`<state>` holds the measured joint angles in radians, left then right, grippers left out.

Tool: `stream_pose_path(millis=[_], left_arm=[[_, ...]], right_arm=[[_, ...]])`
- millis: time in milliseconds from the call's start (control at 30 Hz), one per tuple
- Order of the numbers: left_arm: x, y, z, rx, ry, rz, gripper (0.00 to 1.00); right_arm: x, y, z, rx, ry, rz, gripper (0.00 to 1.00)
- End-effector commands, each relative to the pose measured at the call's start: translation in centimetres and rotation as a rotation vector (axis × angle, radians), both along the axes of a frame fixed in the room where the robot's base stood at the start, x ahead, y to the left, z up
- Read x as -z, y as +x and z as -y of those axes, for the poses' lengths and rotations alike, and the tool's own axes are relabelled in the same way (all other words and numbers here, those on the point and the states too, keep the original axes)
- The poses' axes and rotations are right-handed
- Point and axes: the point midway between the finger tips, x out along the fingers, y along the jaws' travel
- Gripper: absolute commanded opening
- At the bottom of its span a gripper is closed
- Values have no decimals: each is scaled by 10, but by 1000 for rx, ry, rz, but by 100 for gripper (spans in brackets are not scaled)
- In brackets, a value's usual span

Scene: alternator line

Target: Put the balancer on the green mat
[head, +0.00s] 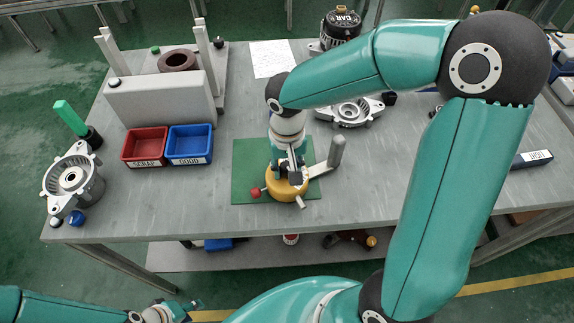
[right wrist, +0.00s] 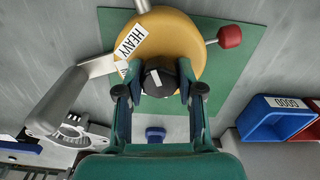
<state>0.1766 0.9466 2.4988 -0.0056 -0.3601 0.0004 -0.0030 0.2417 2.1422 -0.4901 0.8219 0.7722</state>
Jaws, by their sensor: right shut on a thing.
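The balancer (head: 287,189) is a round yellow body with a red knob, a grey handle and a "HEAVY" label; it also shows in the right wrist view (right wrist: 185,42). It is over the front part of the green mat (head: 245,160); I cannot tell whether it touches the mat. My right gripper (right wrist: 158,85) is shut on the balancer's black central knob from above. The green mat (right wrist: 240,60) shows behind the balancer in the right wrist view. My left gripper (head: 182,310) is low at the bottom left, off the table; its jaws are too small to judge.
A red bin (head: 145,160) labelled "SCRAP" and a blue bin (head: 189,157) labelled "GOOD" stand left of the mat. A metal housing (head: 72,180) is at the left edge, another (head: 350,112) behind right. A white sheet (head: 271,58) lies behind the mat.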

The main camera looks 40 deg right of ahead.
Motion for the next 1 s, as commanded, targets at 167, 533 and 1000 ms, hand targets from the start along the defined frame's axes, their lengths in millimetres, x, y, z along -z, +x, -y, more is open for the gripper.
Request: stream_pose_path(millis=[167,533,1000], left_arm=[[4,0,0,0,0,0,40],[3,0,0,0,0,0,40],[3,0,0,0,0,0,40]], right_arm=[[3,1,0,0,0,3,0],[3,0,0,-1,0,1,66],[-38,2,-1,-2,0,8,66]])
